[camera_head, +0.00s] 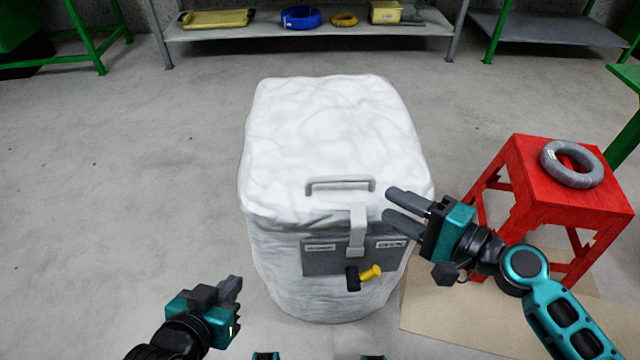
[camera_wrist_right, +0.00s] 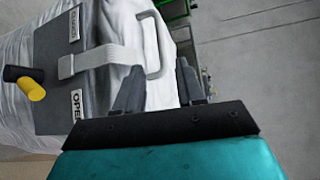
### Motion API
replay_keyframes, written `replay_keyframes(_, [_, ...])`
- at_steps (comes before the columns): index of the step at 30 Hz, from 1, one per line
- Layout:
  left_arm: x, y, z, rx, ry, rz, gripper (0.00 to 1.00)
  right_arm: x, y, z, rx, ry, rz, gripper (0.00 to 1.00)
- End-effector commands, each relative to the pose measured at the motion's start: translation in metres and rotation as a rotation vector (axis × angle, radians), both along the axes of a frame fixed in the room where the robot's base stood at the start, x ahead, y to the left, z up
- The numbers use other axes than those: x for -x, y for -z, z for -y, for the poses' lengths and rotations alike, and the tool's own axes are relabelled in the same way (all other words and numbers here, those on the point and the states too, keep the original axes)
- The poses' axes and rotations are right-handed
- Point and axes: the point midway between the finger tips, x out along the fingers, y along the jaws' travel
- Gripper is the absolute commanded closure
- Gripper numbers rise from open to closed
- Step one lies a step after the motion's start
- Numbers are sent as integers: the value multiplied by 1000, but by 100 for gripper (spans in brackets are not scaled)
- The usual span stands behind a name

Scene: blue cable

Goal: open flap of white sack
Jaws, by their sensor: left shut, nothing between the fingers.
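The white sack (camera_head: 335,125) stands upright on the floor, with its flap lying flat and closed on top. A grey handle (camera_head: 340,183) is on the flap's front part; it also shows in the right wrist view (camera_wrist_right: 154,48). A light grey strap (camera_head: 357,232) hangs over a dark grey panel (camera_head: 322,258) on the front. Below it, a black lever with a yellow grip (camera_head: 370,272) points toward the "OPEN" label (camera_head: 390,244). My right gripper (camera_head: 391,205) is open and empty, just right of the handle. My left gripper (camera_head: 234,287) is shut and empty, low left of the sack.
A red stool (camera_head: 540,185) with a grey coil (camera_head: 571,165) stands at the right. A brown mat (camera_head: 450,310) lies under it. A metal shelf (camera_head: 310,35) with cables and boxes is at the back. The floor left of the sack is clear.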

Motion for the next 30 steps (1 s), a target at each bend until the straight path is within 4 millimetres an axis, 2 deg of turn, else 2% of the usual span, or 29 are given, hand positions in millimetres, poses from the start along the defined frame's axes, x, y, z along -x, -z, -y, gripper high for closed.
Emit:
replay_keyframes(5, [0,-5,1,2,1,4,100,-17,0,-16,-1,0,3,62])
replay_keyframes(9, [-1,-6,1,3,-1,10,100,-38,4,-38,-1,0,4,62])
replay_keyframes(18, [-2,-1,-3,-4,-6,7,100,-76,14,-76,0,2,2,62])
replay_keyframes(24, [-1,1,-4,-5,-7,2,100,-86,16,-88,2,1,1,62])
replay_keyframes(30, [-1,1,-3,-5,-7,0,100,-87,17,-89,2,2,1,62])
